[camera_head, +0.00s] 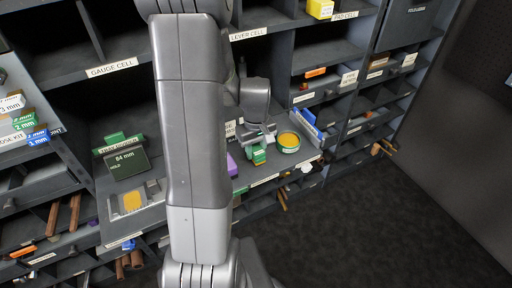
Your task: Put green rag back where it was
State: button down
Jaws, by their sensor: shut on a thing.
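My gripper (257,136) points down in front of the lever cell, right of my raised arm. It is shut on a small green thing (258,154), taken to be the green rag; it is small and partly covered by the fingers, so its shape is unclear. It hangs at or just above a grey drawer or tray, close to the left of a round green tin (289,141) with a yellow top. Whether it touches the tray cannot be told. My arm hides the middle left of the bins.
A purple item (232,165) lies left of the gripper. A blue item (309,118) stands right of the tin. The gauge cell label (111,67) marks a left shelf. Bare floor (370,225) lies at right.

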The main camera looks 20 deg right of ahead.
jog(key=shift+f, duration=0.55)
jog(key=shift+f+b, duration=0.4)
jog(key=shift+b, duration=0.15)
jog(key=c, duration=1.3)
grip_release()
jog(key=shift+c, duration=0.2)
jog(key=shift+o, duration=0.2)
jog(key=o, duration=0.5)
jog(key=shift+r+p, duration=3.05)
jog(key=shift+r, duration=1)
jog(key=shift+f, duration=0.15)
